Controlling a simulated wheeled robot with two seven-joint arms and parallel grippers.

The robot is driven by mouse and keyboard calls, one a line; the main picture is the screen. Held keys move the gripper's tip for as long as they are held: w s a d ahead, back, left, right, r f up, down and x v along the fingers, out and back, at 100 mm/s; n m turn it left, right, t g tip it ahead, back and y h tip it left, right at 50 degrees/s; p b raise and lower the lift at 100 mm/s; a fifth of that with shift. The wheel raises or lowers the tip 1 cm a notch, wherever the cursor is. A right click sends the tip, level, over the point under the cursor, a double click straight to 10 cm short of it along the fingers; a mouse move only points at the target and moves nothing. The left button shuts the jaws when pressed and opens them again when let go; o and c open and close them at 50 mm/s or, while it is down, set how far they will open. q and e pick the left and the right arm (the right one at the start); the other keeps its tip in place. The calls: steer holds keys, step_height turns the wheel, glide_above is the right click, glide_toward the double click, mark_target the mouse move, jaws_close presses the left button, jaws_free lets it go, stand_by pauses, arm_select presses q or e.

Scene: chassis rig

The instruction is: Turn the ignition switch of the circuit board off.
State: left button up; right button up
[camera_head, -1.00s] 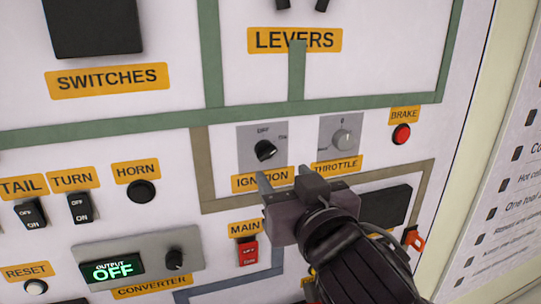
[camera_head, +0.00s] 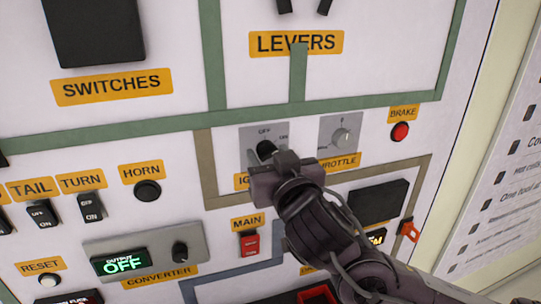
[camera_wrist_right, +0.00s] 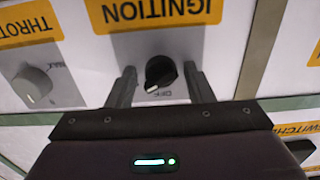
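The ignition switch is a black rotary knob (camera_head: 265,149) on a grey plate with OFF and ON marks, in the upper middle of the head view. It also shows in the right wrist view (camera_wrist_right: 161,73), where its white pointer mark lies toward the OFF print. My right gripper (camera_head: 262,157) is at the knob and partly covers its plate and the IGNITION label. In the wrist view its two fingers (camera_wrist_right: 158,86) stand apart, one on each side of the knob, with gaps between. My left gripper is not in view.
The throttle knob (camera_head: 340,136) is close to the right of the ignition plate. The red brake button (camera_head: 400,132) is further right. The red main switch (camera_head: 249,243) is below, and the horn button (camera_head: 147,191) is to the left.

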steer(key=c, duration=0.7)
steer(key=shift+f+n+b, duration=0.15)
steer(key=shift+n+b, duration=0.35)
steer(key=shift+b, duration=0.05)
steer(key=shift+n+b, duration=0.85)
steer(key=shift+n, duration=0.15)
steer(key=n+b, duration=0.2)
steer(key=n, duration=0.2)
steer(key=shift+d+n, duration=0.1)
steer(key=shift+n, duration=0.2)
steer(key=n+b, duration=0.1)
steer(key=n, duration=0.3)
steer(key=shift+r, duration=0.2)
steer(key=shift+n, duration=0.3)
